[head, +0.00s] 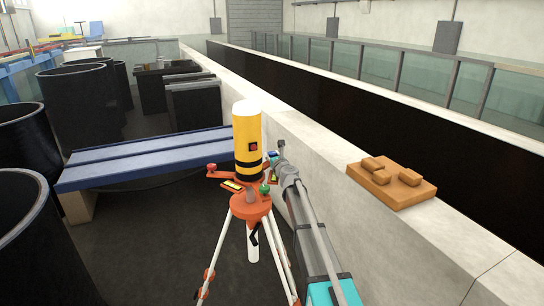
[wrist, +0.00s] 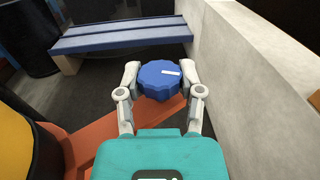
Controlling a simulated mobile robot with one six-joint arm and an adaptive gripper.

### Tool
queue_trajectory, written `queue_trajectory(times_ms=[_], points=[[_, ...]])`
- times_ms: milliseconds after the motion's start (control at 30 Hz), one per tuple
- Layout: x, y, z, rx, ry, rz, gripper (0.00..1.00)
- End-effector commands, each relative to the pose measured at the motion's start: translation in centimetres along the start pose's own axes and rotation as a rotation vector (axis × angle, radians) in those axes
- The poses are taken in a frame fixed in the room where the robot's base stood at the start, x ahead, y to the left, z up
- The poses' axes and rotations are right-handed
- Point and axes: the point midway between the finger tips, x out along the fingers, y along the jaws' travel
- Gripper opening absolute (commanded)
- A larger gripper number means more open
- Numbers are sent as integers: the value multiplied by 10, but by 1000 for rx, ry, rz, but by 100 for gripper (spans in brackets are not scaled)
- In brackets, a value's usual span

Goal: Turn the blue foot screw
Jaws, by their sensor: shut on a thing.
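The blue foot screw (wrist: 158,84) is a ribbed round knob with a white mark on its top, right of centre. It sits between the two grey fingers of my gripper (wrist: 160,74), which is shut on it from both sides. In the head view a small part of the blue screw (head: 272,154) shows beside my gripper (head: 280,157). The screw belongs to the orange base of a yellow instrument (head: 246,135) on a tripod (head: 250,207). A red screw (head: 211,169) and a green screw (head: 264,189) stand on the same base.
A pale wall (head: 330,180) runs close along the right of the tripod, with an orange-brown block (head: 390,188) on top. A blue bench (head: 140,158) stands behind. Black tubs (head: 85,105) fill the left. Some dark floor is clear in front.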

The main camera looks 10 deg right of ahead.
Motion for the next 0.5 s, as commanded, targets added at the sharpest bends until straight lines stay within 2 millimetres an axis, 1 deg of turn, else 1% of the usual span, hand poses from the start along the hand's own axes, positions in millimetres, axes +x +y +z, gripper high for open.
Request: queue_trajectory(times_ms=[33, 67, 100, 233, 267, 500], points=[[2, 0, 0, 1, 0, 0, 1], [1, 0, 0, 1, 0, 0, 50], [1, 0, 0, 1, 0, 0, 58], [1, 0, 0, 1, 0, 1, 82], [1, 0, 0, 1, 0, 1, 84], [0, 0, 0, 0, 0, 1, 84]])
